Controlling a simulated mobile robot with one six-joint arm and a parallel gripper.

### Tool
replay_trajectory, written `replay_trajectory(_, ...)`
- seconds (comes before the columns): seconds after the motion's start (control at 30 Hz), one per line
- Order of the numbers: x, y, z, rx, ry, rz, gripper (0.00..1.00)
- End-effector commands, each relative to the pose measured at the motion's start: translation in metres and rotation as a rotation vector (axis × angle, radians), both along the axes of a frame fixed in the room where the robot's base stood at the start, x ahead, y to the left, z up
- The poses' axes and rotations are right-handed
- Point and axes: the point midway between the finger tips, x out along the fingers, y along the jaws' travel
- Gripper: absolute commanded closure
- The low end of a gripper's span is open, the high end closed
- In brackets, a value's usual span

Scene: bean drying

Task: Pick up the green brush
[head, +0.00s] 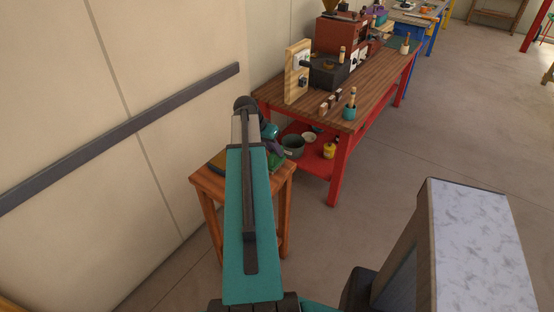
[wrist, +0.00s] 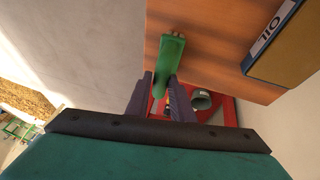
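The green brush (wrist: 171,55) shows in the wrist view at the edge of a small wooden stool top (wrist: 205,50). Its pale bristle end points to the top of the picture and its handle points down towards me. My gripper (wrist: 161,76) is open, with one purple-grey finger on each side of the handle. Whether a finger touches the handle is hard to tell.
A wall with a dark rail (head: 120,138) is at left.

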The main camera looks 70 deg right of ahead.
Motion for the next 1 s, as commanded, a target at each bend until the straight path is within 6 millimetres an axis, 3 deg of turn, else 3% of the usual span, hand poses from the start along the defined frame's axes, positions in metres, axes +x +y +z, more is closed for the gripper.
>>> replay_trajectory(0.03, 0.0, 0.0, 0.0, 0.0, 0.0, 0.0, 0.88)
replay_trajectory(0.1, 0.0, 0.0, 0.0, 0.0, 0.0, 0.0, 1.0)
replay_trajectory(0.63, 0.0, -0.001, 0.004, -0.001, 0.0, -0.001, 1.0)
replay_trajectory(1.0, 0.0, -0.001, 0.033, -0.003, -0.001, -0.001, 1.0)
